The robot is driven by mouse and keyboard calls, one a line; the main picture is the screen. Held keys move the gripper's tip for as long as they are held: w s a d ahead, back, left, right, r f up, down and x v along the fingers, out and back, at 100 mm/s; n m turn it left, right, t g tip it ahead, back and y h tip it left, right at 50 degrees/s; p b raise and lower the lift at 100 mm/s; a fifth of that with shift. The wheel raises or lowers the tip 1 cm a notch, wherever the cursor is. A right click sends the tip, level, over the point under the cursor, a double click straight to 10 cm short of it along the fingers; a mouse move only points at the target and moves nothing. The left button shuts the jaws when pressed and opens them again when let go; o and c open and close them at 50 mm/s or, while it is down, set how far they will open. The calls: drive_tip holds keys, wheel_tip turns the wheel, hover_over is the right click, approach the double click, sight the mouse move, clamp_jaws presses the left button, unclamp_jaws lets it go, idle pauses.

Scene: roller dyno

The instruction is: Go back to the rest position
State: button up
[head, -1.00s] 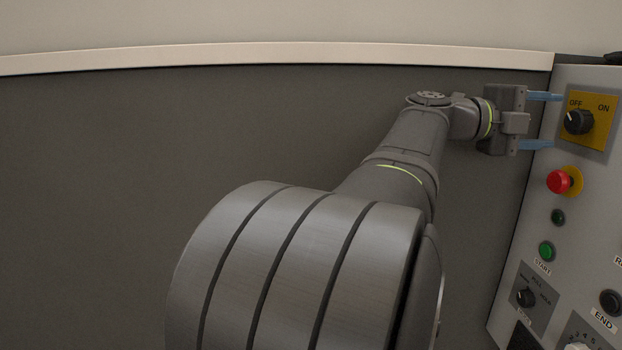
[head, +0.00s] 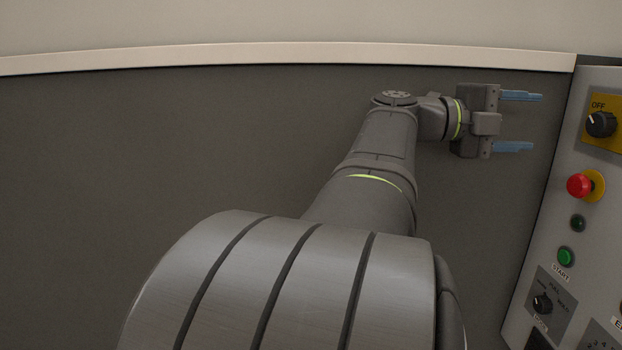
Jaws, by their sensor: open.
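My gripper (head: 517,122) is at the upper right of the head view. Its two blue fingers point right, spread apart, with nothing between them. The fingertips stop short of the grey control panel (head: 556,210), with a dark gap of floor between. On the panel, the black rotary knob (head: 600,124) sits on a yellow plate at the right edge, with the word OFF beside it.
Below the knob are a red mushroom button (head: 579,186), a dark green lamp (head: 578,223), a green START button (head: 565,257) and a small selector (head: 542,303). A pale skirting strip (head: 300,53) runs along the wall. The dark floor (head: 150,150) on the left is clear.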

sight(594, 124)
drive_tip(key=d, duration=1.4)
drive_tip(key=m, duration=0.3)
drive_tip(key=shift+a, duration=0.2)
drive_tip(key=m, duration=0.8)
drive_tip(key=shift+m, duration=2.1)
drive_tip(key=n, duration=0.4)
drive_tip(key=shift+n, duration=0.3)
drive_tip(key=n, duration=0.5)
